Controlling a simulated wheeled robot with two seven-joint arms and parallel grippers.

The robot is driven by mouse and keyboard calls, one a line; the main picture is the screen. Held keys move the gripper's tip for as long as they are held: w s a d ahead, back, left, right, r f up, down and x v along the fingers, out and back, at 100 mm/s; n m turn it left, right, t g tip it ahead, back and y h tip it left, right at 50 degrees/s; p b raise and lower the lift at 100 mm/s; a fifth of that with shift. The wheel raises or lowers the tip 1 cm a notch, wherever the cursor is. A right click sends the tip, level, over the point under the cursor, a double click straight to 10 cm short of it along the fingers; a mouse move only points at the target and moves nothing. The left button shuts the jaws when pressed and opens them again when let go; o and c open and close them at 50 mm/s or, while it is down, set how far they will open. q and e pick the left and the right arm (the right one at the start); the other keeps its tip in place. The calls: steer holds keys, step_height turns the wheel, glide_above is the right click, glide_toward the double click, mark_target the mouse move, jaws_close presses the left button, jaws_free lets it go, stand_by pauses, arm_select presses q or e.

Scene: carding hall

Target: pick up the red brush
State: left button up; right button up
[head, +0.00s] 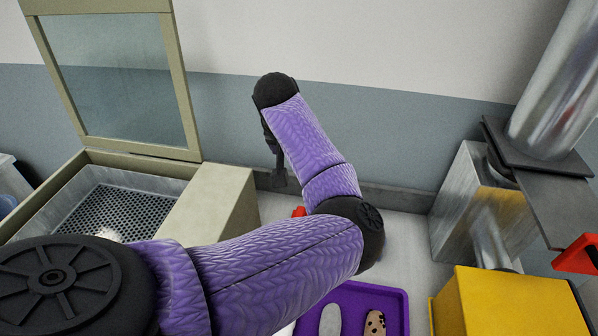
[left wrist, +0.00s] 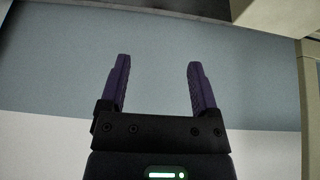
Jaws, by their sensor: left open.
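A small red piece (head: 299,211) shows just left of my left arm's elbow in the head view. The arm hides most of it, and I cannot tell whether it is the red brush. Another red object (head: 578,254) is cut off by the right edge, and what it is I cannot tell. My left gripper (left wrist: 158,80) is open and empty in the left wrist view, with the grey-blue wall beyond its purple fingers. In the head view only a dark part of it shows, hanging beside the wall, clear of both red pieces. My right gripper is not in view.
A beige machine (head: 222,205) with a raised glass lid and a perforated bed (head: 115,213) stands at left. A purple tray (head: 400,305) holds a pale oval and a speckled piece. A yellow box (head: 510,300) and metal housing (head: 465,205) stand at right. Pale floor shows between them.

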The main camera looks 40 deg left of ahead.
arm_select(q)
step_height(320, 180, down, 20)
steer(key=b, duration=1.7)
steer(key=shift+w, duration=0.15)
steer(key=b+x, duration=0.4)
steer(key=x, duration=0.4)
steer(key=shift+w+f+b, duration=0.3)
steer(key=shift+w, duration=0.05)
steer(key=shift+w+f, duration=0.15)
steer(key=shift+f, duration=0.1)
steer(key=shift+r, duration=0.1)
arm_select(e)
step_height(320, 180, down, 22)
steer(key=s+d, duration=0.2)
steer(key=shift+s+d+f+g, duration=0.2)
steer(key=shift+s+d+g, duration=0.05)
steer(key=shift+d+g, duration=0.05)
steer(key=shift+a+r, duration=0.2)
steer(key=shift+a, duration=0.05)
arm_select(q)
steer(key=shift+f+p, duration=0.25)
steer(key=shift+p, duration=0.05)
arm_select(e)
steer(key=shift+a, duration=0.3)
arm_select(q)
steer(key=shift+c, duration=0.3)
